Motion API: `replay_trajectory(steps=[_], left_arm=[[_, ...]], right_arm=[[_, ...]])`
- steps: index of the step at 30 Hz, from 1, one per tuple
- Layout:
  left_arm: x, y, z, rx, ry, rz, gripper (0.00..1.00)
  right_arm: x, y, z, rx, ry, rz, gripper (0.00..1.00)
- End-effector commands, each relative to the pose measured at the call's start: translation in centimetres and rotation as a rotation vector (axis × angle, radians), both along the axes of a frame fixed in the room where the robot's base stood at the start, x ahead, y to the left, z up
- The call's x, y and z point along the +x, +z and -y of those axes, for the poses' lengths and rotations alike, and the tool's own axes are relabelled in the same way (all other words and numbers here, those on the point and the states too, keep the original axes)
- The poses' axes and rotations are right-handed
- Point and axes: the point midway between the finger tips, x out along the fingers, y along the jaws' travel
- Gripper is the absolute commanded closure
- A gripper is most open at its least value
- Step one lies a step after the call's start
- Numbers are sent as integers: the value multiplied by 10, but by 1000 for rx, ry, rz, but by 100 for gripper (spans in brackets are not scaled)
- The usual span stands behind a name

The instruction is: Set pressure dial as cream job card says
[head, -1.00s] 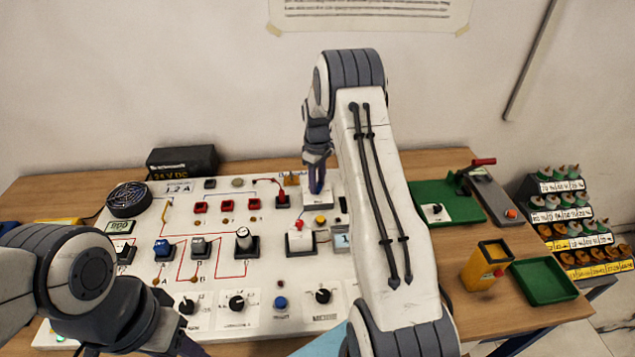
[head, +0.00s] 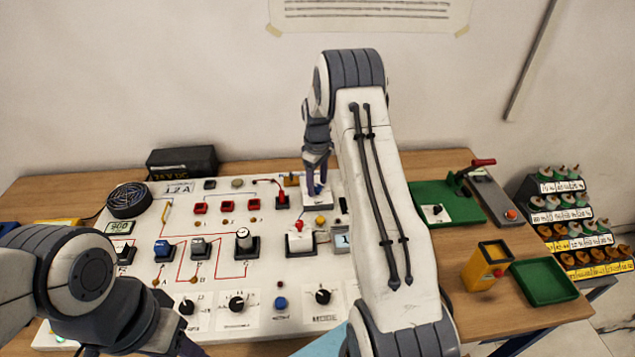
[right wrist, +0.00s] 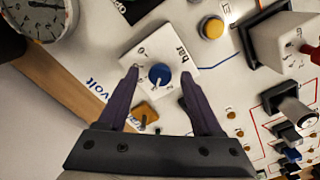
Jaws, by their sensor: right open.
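The pressure dial is a blue knob (right wrist: 160,75) on a white plate marked "bar" in the right wrist view. A pale pointer mark shows on the knob's near side; I cannot read its exact setting. My right gripper (right wrist: 157,85) is open, with one finger on each side of the knob, apart from it. In the head view the right gripper (head: 317,178) is over the dial plate (head: 328,201) at the panel's back. A cream sheet (head: 370,12) with printed lines is on the wall, cut off at the top. My left gripper (head: 185,345) barely shows at the bottom.
A round gauge (right wrist: 40,12) stands near the dial in the right wrist view. A yellow button (right wrist: 212,28) is close by. The white panel (head: 215,262) carries several switches and knobs. A green tray (head: 543,281) and a yellow box (head: 487,265) stand at right.

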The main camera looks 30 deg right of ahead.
Motion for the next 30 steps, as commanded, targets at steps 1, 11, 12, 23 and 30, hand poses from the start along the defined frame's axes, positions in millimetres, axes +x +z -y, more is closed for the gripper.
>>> replay_trajectory(steps=[1, 11, 12, 23, 30], left_arm=[[0, -2, 0, 0, 0, 0, 50], [0, -16, 0, 0, -1, 0, 50], [0, -18, 0, 0, -1, 0, 50], [0, -21, 0, 0, 0, 0, 50], [0, -21, 0, 0, -1, 0, 50]], right_arm=[[1, 4, 0, -2, 0, 4, 33], [2, 63, 1, -3, 0, 7, 33], [1, 71, 1, -3, 0, 7, 33], [0, 103, 0, -1, 0, 3, 33], [0, 103, 0, -1, 0, 2, 33]])
